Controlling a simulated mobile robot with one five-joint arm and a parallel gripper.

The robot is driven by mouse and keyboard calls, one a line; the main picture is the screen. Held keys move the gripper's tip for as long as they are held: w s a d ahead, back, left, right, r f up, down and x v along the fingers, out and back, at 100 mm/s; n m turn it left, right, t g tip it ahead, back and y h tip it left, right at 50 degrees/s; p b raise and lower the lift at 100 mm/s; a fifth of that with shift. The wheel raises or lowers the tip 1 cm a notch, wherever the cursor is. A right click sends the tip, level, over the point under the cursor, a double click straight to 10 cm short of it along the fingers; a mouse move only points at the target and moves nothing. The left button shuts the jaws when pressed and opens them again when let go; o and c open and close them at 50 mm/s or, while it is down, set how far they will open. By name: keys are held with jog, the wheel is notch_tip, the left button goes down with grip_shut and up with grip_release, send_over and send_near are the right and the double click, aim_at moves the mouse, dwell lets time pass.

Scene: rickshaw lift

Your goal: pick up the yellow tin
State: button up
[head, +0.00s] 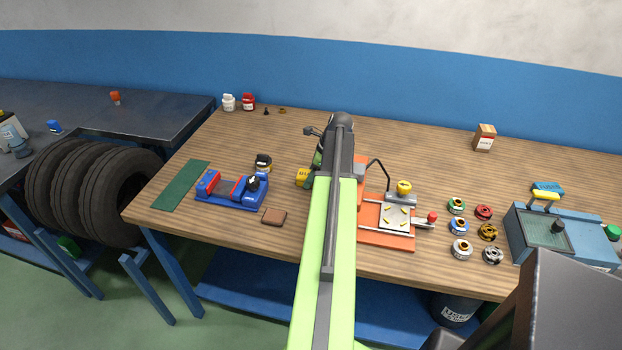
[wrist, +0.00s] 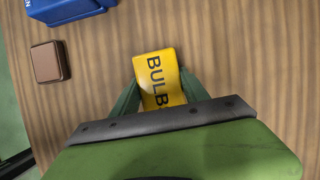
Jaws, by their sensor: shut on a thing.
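The yellow tin (wrist: 156,70), lettered "BULB", is between the two green fingers of my gripper (wrist: 156,92) in the wrist view. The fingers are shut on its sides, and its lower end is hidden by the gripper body. In the head view the yellow tin (head: 302,177) shows just left of my arm, over the wooden workbench (head: 400,143). My gripper (head: 311,179) is mostly hidden there behind my green arm. I cannot tell whether the tin touches the bench.
A blue vise (head: 232,192) and a brown wallet-like block (head: 274,216) lie left of the tin. A dark round-topped item (head: 263,162) stands behind them. An orange-based device (head: 386,236) is right of my arm. The bench behind is mostly clear.

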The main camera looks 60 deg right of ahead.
jog(key=c, duration=0.5)
notch_tip(320, 180, up, 11)
jog(key=p, duration=1)
jog(key=shift+f+p, duration=0.2)
jog(key=shift+p, duration=0.1)
